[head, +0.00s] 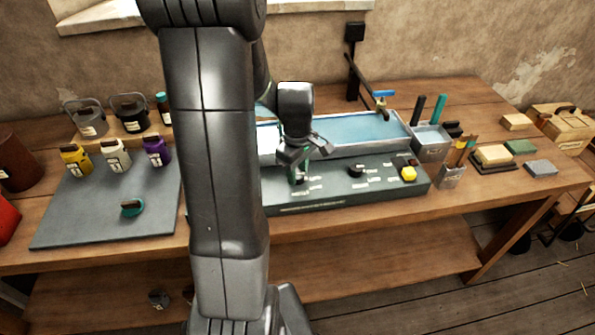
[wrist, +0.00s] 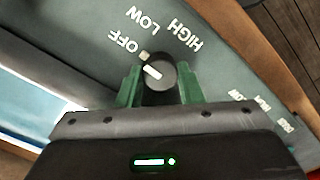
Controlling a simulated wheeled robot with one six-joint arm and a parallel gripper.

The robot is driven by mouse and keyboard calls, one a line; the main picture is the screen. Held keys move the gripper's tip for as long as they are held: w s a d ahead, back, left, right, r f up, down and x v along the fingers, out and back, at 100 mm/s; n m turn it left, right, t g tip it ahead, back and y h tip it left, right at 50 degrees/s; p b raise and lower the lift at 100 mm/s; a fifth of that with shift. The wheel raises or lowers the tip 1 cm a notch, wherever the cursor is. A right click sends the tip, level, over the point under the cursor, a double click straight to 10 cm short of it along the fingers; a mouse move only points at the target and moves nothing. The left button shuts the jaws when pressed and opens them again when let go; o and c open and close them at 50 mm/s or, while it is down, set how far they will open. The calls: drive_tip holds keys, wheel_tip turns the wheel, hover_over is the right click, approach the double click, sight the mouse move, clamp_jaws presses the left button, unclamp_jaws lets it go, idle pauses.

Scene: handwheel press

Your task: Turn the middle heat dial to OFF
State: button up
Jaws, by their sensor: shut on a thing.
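The control panel (head: 335,185) is a dark grey slab along the front of the bench. My gripper (head: 298,172) points down at a dial on it. In the wrist view a round black dial (wrist: 160,76) sits between the green fingers of my gripper (wrist: 158,85), which is shut on it. The dial's white pointer line slants up and left, roughly toward the OFF label (wrist: 125,43). A small pale square (wrist: 144,57) lies just beside the dial. LOW and HIGH labels are farther round. Another black dial (head: 356,171) stands to the right. My arm hides the panel's left part.
A blue-lined basin (head: 350,133) lies behind the panel. A yellow knob (head: 408,173) is at the panel's right end. A metal box with upright tools (head: 430,143) stands right of the basin. Jars stand on a grey mat (head: 80,215) at left.

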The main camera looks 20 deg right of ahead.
drive_tip(key=shift+n, duration=0.3)
drive_tip(key=o, duration=1)
drive_tip(key=shift+c, duration=0.2)
drive_tip(key=shift+r, duration=0.1)
wheel_tip(320, 180, up, 14)
drive_tip(key=shift+f, duration=0.3)
wheel_tip(320, 180, down, 14)
drive_tip(key=shift+r, duration=0.2)
idle(0.3)
